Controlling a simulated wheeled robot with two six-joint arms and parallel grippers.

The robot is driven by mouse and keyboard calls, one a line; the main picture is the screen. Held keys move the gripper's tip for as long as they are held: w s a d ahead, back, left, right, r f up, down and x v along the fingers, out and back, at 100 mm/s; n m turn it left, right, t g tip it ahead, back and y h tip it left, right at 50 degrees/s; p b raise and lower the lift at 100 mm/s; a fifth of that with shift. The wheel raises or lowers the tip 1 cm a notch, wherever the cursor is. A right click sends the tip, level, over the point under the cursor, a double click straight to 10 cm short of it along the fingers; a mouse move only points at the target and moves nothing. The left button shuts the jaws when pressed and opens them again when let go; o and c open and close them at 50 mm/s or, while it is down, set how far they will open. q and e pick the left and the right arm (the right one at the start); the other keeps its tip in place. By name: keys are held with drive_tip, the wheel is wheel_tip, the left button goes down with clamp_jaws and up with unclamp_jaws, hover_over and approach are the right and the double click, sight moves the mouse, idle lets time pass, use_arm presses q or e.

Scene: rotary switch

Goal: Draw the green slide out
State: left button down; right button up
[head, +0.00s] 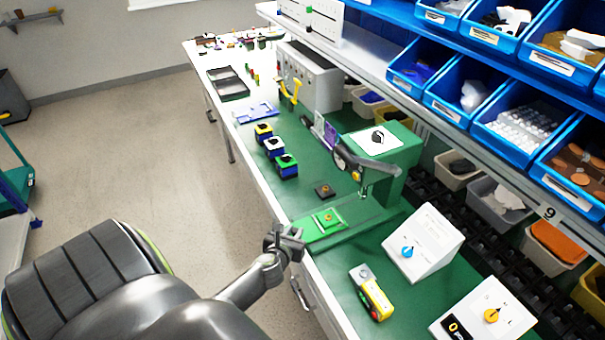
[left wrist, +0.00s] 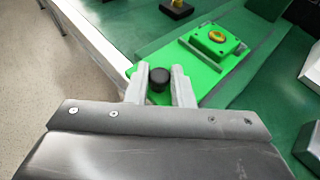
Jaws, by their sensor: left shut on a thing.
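The green slide (head: 318,226) lies on the bench at the foot of a green press-like station (head: 384,160). It carries a small green block with an orange-yellow ring (head: 328,217). In the left wrist view the slide (left wrist: 200,70) stretches away from me, with the block (left wrist: 216,42) on its far part. My left gripper (head: 292,238) is at the slide's near end. In the left wrist view its two fingers (left wrist: 159,82) stand on either side of a black knob (left wrist: 158,78) at that end and are shut on it. My right gripper is in neither view.
A yellow and grey device (head: 371,291) and two white boxes with a blue knob (head: 408,251) and a yellow knob (head: 491,315) stand to the right. Several small coloured blocks (head: 275,147) line the left bench edge. Free floor lies left of the bench.

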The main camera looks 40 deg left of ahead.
use_arm(q)
drive_tip(key=shift+s+f, duration=0.15)
drive_tip(key=c, duration=1.6)
unclamp_jaws()
drive_tip(key=shift+a, duration=0.1)
drive_tip(key=shift+c, duration=0.2)
drive_tip(key=o, duration=0.4)
drive_tip(key=shift+s, duration=0.15)
drive_tip(key=shift+s+d+r, duration=0.2)
drive_tip(key=shift+s+r, duration=0.1)
drive_tip(key=shift+s, duration=0.05)
drive_tip(key=p+v, duration=0.1)
drive_tip(key=v, duration=1.5)
drive_tip(key=shift+s+d+r, duration=0.1)
drive_tip(key=shift+s+d, duration=0.05)
